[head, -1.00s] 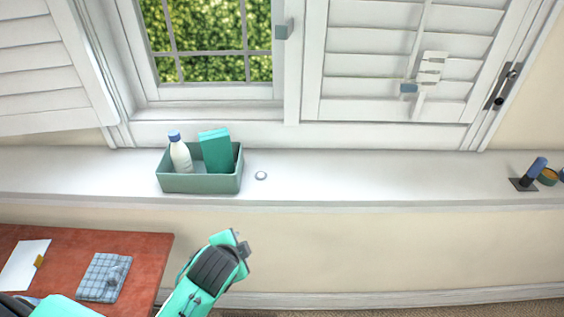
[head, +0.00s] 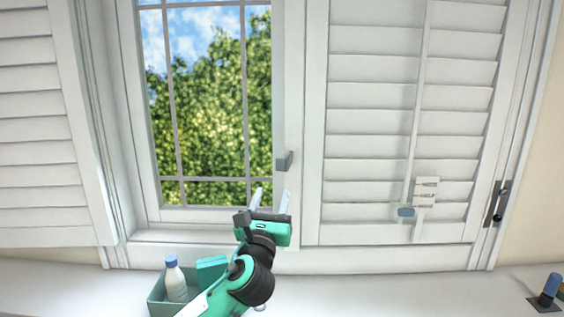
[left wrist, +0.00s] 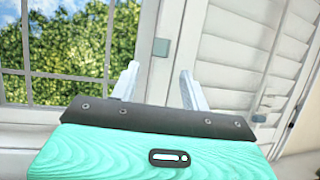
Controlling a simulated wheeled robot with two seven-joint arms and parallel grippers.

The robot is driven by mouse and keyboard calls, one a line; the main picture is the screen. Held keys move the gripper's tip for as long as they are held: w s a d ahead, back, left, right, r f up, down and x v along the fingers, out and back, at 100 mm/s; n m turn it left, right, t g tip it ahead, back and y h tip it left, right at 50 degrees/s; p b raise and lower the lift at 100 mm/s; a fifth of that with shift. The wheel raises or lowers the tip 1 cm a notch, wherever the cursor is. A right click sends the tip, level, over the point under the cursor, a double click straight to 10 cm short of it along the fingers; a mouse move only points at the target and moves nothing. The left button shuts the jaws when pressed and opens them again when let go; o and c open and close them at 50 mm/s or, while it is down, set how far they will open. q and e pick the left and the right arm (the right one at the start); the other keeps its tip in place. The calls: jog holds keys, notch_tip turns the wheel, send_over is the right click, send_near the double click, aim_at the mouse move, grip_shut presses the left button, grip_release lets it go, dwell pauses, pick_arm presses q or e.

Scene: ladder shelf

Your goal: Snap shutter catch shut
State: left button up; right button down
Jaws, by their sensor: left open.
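The block also shows in the left wrist view (left wrist: 161,47), beyond and between the fingers. The left shutter (head: 40,120) stands swung aside, leaving the window pane bare. My left gripper (head: 271,199) is open and empty, a little below the block and apart from it; its two pale fingers point up in the left wrist view (left wrist: 158,72). My right gripper is not in view.
A white slotted piece with a blue tab (head: 406,212) is on the right shutter's lower louvers. A green bin (head: 157,297) with a white bottle (head: 175,280) stands on the sill (head: 400,285), partly hidden by my left arm. A blue-topped item (head: 551,287) stands at far right.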

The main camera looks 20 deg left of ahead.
aim_at(280, 164)
pick_arm(q)
jog(key=p+x, duration=0.4)
jog(key=x, duration=0.8)
jog(key=shift+w+r, duration=0.15)
jog(key=shift+r, duration=0.15)
jog(key=shift+w+r, duration=0.15)
jog(key=shift+w, duration=0.45)
jog(key=shift+c, duration=0.5)
grip_shut()
